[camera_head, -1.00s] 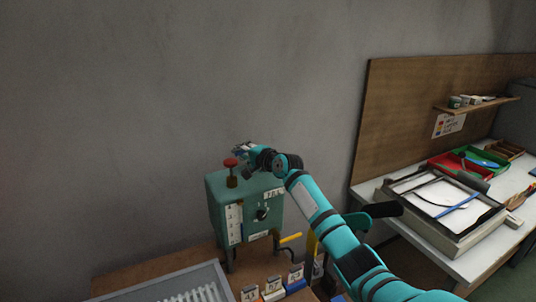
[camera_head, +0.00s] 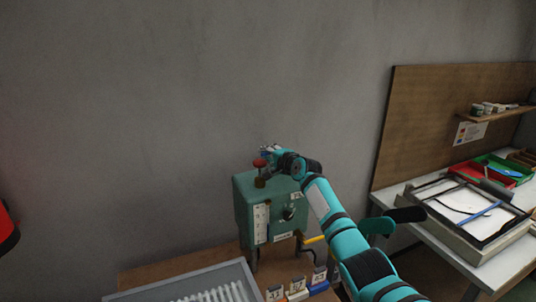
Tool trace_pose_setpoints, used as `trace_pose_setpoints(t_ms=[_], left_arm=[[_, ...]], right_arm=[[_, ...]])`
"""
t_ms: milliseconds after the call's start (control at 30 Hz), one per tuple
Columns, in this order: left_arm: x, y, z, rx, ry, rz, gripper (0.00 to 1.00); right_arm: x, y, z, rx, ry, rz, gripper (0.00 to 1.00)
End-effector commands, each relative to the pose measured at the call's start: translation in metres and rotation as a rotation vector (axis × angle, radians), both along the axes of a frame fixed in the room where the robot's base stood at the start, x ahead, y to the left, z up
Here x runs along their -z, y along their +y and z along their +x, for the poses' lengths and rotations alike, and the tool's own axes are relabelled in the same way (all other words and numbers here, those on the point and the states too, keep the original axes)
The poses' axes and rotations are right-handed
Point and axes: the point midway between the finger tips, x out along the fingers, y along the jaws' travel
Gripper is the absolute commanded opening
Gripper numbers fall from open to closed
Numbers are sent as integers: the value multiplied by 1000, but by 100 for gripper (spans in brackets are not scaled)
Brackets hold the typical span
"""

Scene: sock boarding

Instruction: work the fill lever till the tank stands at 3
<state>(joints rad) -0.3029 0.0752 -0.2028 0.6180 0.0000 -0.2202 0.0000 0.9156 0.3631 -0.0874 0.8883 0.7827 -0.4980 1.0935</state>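A teal tank box (camera_head: 243,210) stands on legs on a brown bench, with a white gauge strip (camera_head: 261,222) and a dark dial (camera_head: 289,213) on its front. The gauge reading is too small to tell. A red knob (camera_head: 260,163) stands on its top. A yellow handle (camera_head: 314,239) sticks out low at its right. A black grip (camera_head: 405,214) on a teal bar shows beyond my arm; I cannot tell what it belongs to. My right gripper (camera_head: 266,152) is just above and behind the red knob, its fingers too small to read. My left gripper is out of view.
A grey tray (camera_head: 185,285) lies at the front of the bench, with several numbered blocks (camera_head: 298,288) beside it. At right, a white table (camera_head: 462,262) holds a framed tray and coloured bins. A red and black thing (camera_head: 6,228) shows at the left edge.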

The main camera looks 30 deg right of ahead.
Motion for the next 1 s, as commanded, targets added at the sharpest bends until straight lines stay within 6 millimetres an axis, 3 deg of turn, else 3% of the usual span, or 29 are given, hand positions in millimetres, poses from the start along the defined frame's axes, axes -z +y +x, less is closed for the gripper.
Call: trace_pose_setpoints(t_ms=[33,167,567,767,1000], left_arm=[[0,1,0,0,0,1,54],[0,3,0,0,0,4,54],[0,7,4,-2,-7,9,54],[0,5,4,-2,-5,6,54],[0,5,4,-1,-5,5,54]], right_arm=[[0,0,0,0,0,-1,18],[-1,0,0,1,-2,-2,35],[-3,-1,-5,0,-4,-2,35],[-7,-3,-29,0,-6,-5,35],[-16,-6,-72,1,-5,-4,35]])
